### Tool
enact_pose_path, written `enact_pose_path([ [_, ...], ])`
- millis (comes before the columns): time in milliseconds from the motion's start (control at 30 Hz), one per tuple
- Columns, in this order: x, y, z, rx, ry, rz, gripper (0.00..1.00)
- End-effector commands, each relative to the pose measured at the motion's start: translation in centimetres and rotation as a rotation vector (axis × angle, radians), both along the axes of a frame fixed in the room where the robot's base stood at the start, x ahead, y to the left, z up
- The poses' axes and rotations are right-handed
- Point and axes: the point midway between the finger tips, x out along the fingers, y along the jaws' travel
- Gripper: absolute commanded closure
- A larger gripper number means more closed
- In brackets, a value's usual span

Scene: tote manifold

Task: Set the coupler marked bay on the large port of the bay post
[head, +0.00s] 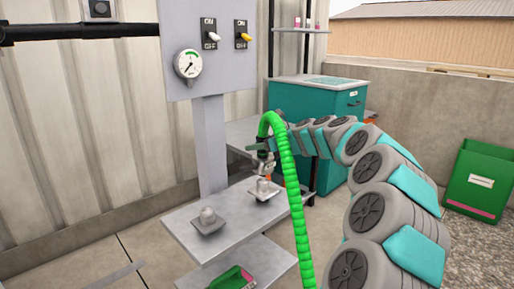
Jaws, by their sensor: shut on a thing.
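My gripper (265,158) is small and partly hidden at the end of my arm, above the right part of a low grey bench (185,232). It is shut on the coupler at the end of a ribbed green hose (290,180). The hose arches over the gripper and hangs down to the bottom edge. Directly below is a metal port (263,187) on a square plate; I cannot tell whether the coupler touches it. A second, domed port (208,217) on a plate stands free at the front left. No coupler marking is readable.
A grey post (210,140) carries a panel with a gauge (188,64) and two ON/OFF switches behind the bench. A teal cabinet (335,100) stands behind my arm. A green bin (483,180) is at the right. A green tray (232,279) sits below the bench top.

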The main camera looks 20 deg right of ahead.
Motion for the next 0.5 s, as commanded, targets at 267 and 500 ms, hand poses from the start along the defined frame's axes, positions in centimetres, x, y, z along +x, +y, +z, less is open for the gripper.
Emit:
enact_pose_path([
  [267,0.0,0.0,-1.6,0.002,-0.001,0.001,1.0],
  [500,0.0,0.1,-3.1,0.001,-0.001,0.001,1.0],
])
